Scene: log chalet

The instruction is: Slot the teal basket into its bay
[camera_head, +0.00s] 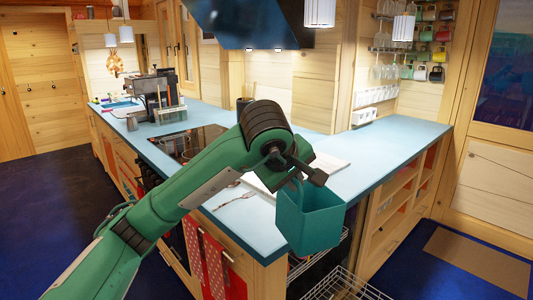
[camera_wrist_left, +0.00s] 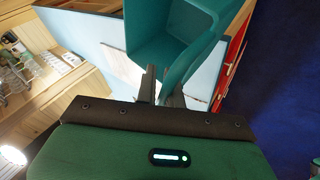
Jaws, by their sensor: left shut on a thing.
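The teal basket (camera_head: 310,219) hangs from my left gripper (camera_head: 302,176) at the front corner of the counter, in the middle of the head view. It looks empty in the left wrist view (camera_wrist_left: 158,38), where its open inside faces the camera. My left gripper (camera_wrist_left: 162,78) is shut on the basket's rim or wall; the exact grip point is partly hidden. The basket's bay cannot be made out for certain. Open wooden compartments (camera_head: 391,213) show under the counter's right wing, to the right of the basket. My right gripper is not in view.
The blue counter (camera_head: 395,145) runs behind the basket, with a cooktop (camera_head: 188,143), a white board (camera_head: 330,163) and cutlery (camera_head: 235,200) on it. Wire racks (camera_head: 345,286) stick out below the basket. A brown mat (camera_head: 477,262) lies on the open floor at right.

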